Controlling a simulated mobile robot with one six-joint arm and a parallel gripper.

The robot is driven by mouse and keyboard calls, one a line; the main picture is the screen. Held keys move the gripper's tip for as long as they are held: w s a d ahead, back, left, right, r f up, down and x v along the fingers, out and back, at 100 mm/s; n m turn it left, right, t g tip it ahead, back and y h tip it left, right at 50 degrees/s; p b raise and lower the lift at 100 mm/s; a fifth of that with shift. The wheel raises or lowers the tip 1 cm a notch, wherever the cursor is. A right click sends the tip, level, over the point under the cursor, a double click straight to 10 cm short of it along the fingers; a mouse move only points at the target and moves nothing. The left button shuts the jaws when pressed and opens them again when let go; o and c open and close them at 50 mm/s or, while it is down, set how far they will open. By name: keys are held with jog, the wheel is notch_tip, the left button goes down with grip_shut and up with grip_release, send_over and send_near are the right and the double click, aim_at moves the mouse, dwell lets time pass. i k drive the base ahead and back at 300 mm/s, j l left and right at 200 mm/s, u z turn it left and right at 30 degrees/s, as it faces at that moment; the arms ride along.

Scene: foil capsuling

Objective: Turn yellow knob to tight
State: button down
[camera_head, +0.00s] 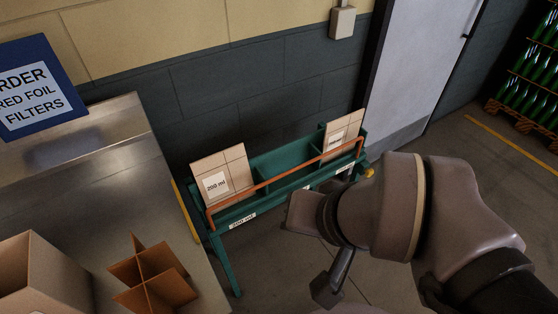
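A small yellow knob (369,173) shows at the right end of the green rack (228,262), just above my arm. It is too small to tell which way it is turned or how tight it is. An orange rail (285,180) runs along the front of the rack. My gripper (303,212) is in front of the rack, to the left of the knob and lower in the picture, apparently apart from it. My own wrist hides much of the gripper, and its fingers cannot be made out clearly.
Cardboard pieces (222,173) labelled 200 ml and another set (343,133) stand in the rack; its middle is empty. At left, a metal table (95,165) bears a box (40,270), a cardboard divider (150,280) and a blue sign (35,85). Bottle crates stand far right.

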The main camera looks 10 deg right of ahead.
aim_at(369, 173)
jog(key=z, duration=1.05)
jog(key=i+l, duration=0.3)
jog(key=i, duration=0.2)
jog(key=i+l, duration=0.3)
jog(key=i, duration=0.15)
jog(key=z, duration=0.05)
